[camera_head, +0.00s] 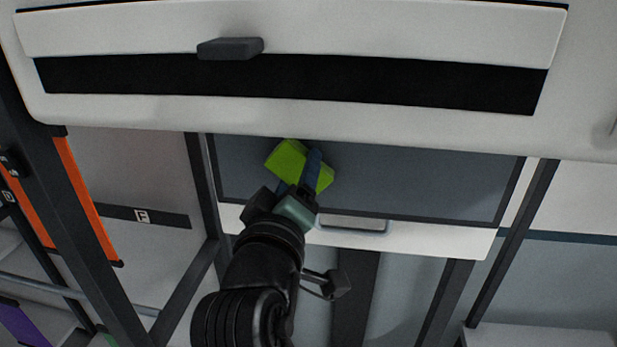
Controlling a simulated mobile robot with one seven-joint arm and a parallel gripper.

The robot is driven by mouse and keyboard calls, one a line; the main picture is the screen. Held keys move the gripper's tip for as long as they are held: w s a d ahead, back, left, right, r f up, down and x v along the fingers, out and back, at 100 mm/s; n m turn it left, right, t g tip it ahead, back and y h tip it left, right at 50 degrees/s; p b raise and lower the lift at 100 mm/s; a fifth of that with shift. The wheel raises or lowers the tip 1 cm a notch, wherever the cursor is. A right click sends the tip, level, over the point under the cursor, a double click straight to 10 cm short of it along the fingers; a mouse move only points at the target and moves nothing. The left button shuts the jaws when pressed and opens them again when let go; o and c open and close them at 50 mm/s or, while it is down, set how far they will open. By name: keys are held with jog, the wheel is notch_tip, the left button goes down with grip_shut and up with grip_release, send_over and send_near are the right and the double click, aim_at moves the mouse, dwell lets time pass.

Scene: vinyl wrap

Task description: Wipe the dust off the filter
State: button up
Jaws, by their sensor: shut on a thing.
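The filter (420,180) is most likely the flat dark grey panel with a dark frame, set below the white machine. Any dust on it is too faint to make out. My gripper (299,178) is shut on a bright green block-shaped wiper (288,157). The green wiper is tilted and overlaps the left part of the grey panel. I cannot tell whether it touches the panel. My gripper and arm hide part of the panel's lower left edge.
A white machine front (330,115) with a black slot (300,85) and a dark handle (230,48) overhangs the panel. A white strip with a recessed handle (352,225) runs below the panel. Dark frame posts (512,255) and an orange-edged panel (88,200) stand at the sides.

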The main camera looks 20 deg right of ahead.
jog(key=shift+s, duration=0.1)
jog(key=shift+v, duration=3)
jog(key=shift+v, duration=1.45)
